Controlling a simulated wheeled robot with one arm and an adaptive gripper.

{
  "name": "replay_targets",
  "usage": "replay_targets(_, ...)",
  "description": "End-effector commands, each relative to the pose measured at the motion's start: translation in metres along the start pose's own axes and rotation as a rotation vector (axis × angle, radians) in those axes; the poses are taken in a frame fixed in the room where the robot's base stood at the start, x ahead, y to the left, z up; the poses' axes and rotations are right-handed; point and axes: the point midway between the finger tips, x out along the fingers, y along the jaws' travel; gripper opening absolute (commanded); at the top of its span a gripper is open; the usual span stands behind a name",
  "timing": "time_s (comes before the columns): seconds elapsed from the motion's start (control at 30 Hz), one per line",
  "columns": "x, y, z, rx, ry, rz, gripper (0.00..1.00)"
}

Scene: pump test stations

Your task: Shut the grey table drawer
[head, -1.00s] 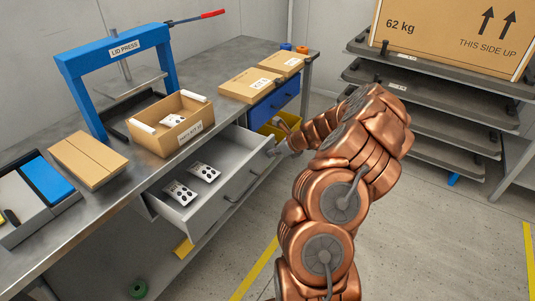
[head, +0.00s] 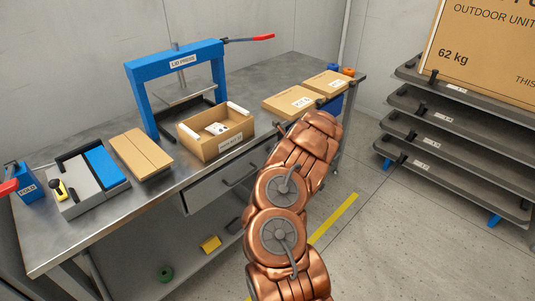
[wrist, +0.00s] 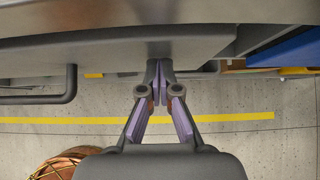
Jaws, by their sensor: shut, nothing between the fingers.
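The grey drawer (head: 205,190) sits under the table top in the head view. Its front looks flush or nearly flush with the table, and no inside shows. Its dark bar handle (head: 240,172) faces out, and my arm hides the drawer's right end. In the wrist view the drawer front (wrist: 110,55) spans the upper part, with the handle (wrist: 40,98) at left. My gripper (wrist: 158,72) is shut and empty, its fingertips at or very close to the drawer front, right of the handle. In the head view my arm hides the fingers.
On the steel table (head: 85,215) stand a blue lid press (head: 150,95), an open carton (head: 205,145), flat boxes (head: 295,102) and a tool tray (head: 85,185). A blue drawer (head: 334,104) is at right. A shelf rack (head: 460,145) stands further right, with clear floor between.

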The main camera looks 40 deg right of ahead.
Motion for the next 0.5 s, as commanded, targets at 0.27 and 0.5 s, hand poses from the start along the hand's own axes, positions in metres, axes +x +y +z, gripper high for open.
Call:
replay_targets(0.27,0.0005,-0.0099,0.0032,0.01,-0.003,-0.012,0.0)
replay_targets(0.5,0.0018,-0.0085,0.0069,0.008,-0.007,-0.012,0.0)
